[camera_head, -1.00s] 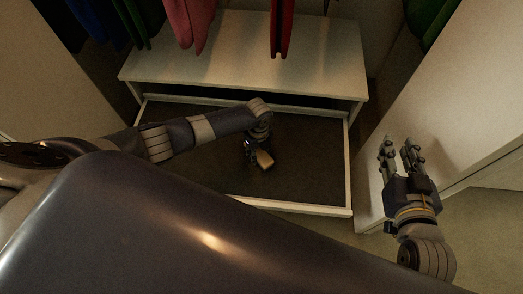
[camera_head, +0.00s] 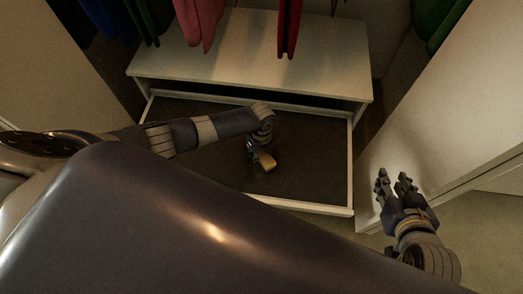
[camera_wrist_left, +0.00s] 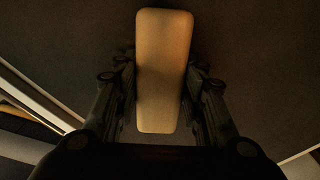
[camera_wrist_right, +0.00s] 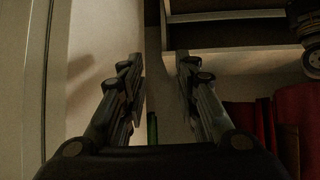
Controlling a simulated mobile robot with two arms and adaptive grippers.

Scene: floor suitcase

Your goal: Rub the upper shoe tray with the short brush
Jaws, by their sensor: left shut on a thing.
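The upper shoe tray (camera_head: 310,180) is a pulled-out drawer with a dark flat bottom and pale rims, below a white shelf unit. The short brush (camera_head: 267,161) is a small tan block over the middle of the tray. My left gripper (camera_head: 257,156) is shut on it. In the left wrist view the brush (camera_wrist_left: 163,70) lies between both fingers, over the dark tray bottom (camera_wrist_left: 250,60). I cannot tell whether its underside touches the tray. My right gripper (camera_head: 394,180) is open and empty, right of the tray near a white panel; its fingers are apart in the right wrist view (camera_wrist_right: 160,80).
The white unit top (camera_head: 250,60) stands behind the tray, with red, pink (camera_head: 200,25) and dark clothes hanging above. A white panel (camera_head: 440,110) stands close on the right. The tray bottom around the brush is clear.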

